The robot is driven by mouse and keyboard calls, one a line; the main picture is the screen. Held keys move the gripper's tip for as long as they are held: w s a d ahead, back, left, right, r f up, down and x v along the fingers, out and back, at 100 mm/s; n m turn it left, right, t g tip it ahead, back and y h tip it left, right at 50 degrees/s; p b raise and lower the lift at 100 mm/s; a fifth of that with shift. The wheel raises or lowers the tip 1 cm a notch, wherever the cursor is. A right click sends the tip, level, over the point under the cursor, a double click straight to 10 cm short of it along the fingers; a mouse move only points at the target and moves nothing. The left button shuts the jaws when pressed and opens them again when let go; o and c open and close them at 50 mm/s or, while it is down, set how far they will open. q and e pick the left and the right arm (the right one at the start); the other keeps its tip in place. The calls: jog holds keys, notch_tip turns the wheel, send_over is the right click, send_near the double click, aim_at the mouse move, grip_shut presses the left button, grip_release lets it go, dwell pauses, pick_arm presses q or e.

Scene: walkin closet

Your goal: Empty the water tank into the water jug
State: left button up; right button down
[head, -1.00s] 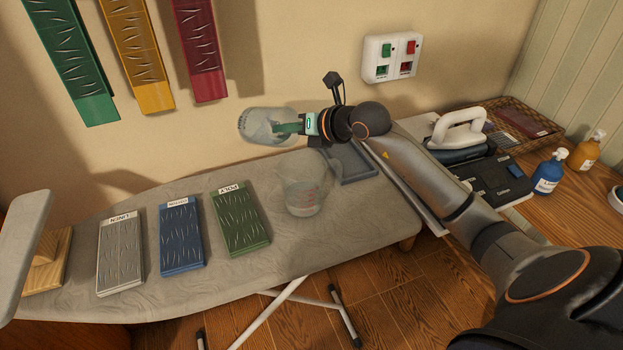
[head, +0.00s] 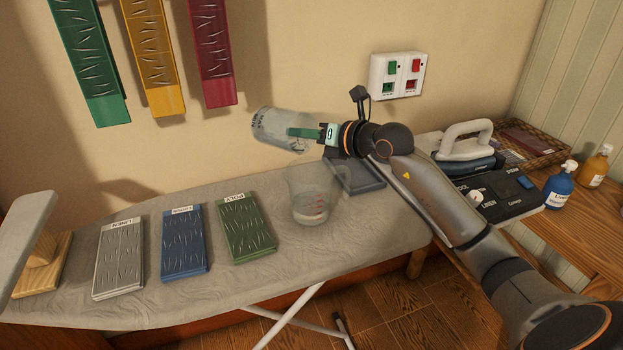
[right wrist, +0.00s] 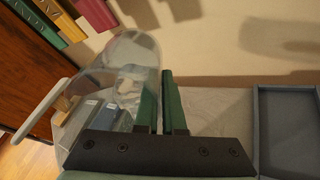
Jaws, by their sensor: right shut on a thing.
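The clear water tank (head: 270,126) is held on its side in the air, its right end a little lower than its left. My right gripper (head: 303,132) is shut on it with green fingers. The tank also shows in the right wrist view (right wrist: 130,62), beside the fingers (right wrist: 160,102). The clear water jug (head: 308,190) stands upright on the ironing board, below and slightly right of the tank, apart from it. Red marks show on its side; I cannot tell how much water either holds. No pouring stream is visible. My left gripper is not in view.
The ironing board (head: 200,287) carries grey (head: 118,262), blue (head: 183,242) and green (head: 245,228) panels and a grey-blue tray (head: 360,180) behind the jug. An iron (head: 465,150) and bottles (head: 559,187) stand at right. A switch box (head: 397,76) hangs on the wall.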

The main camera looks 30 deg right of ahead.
jog(key=shift+t+b, duration=0.3)
jog(key=shift+b, duration=0.3)
jog(key=shift+r, duration=0.2)
jog(key=shift+b, duration=0.3)
jog(key=shift+w, duration=0.1)
jog(key=shift+b, duration=0.4)
jog(key=shift+t+b, duration=0.4)
jog(key=shift+r+y+b, duration=0.15)
jog(key=shift+y+b, duration=0.15)
jog(key=shift+b, duration=0.15)
